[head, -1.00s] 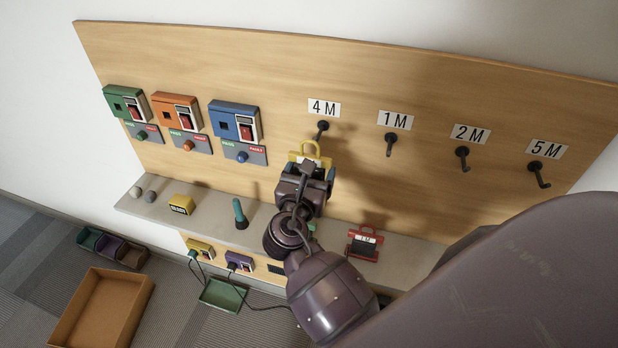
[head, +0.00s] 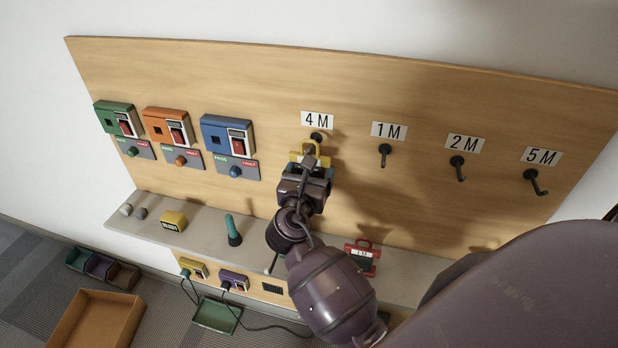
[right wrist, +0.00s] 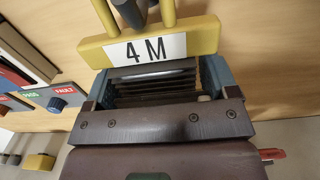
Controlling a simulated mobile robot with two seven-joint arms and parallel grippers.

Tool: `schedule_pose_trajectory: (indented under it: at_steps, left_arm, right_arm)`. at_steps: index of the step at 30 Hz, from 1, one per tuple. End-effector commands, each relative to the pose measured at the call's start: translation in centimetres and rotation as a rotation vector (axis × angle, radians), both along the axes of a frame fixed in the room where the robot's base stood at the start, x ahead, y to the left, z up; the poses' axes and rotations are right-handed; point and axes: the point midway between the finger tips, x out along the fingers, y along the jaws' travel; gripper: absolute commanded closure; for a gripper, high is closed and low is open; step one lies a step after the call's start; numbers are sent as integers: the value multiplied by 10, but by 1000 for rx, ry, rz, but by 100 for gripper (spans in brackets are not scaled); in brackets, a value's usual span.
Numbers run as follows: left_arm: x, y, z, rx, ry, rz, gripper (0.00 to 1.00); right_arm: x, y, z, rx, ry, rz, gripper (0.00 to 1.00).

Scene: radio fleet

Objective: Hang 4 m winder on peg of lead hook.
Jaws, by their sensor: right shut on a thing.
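The yellow 4 m winder (head: 295,154) is held up against the board just below the 4 M label, its handle overlapping the lower part of the 4 M peg (head: 317,137) in the head view. My right gripper (head: 309,174) is shut on the winder's body below its label bar. In the right wrist view the winder (right wrist: 205,37) shows its 4 M label, and the dark peg (right wrist: 130,13) appears between its two yellow handle posts. I cannot tell whether the handle rests on the peg. My left gripper is not in view.
The 1 M peg (head: 385,153), 2 M peg (head: 458,166) and 5 M peg (head: 534,181) are empty to the right. A red winder (head: 364,248) stands on the grey shelf (head: 190,235). The blue tester (head: 228,133) is mounted left of my gripper.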

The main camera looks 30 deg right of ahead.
Motion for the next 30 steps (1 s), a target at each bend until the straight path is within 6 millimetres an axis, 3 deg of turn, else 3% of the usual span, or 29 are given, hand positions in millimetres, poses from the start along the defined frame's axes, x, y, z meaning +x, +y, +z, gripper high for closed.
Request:
schedule_pose_trajectory:
  at_steps: [18, 30]
  left_arm:
    - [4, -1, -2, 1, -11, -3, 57]
    - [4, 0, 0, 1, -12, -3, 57]
  right_arm:
    - [16, -19, -11, -1, -1, 0, 48]
    - [18, -21, -19, 0, -1, 0, 48]
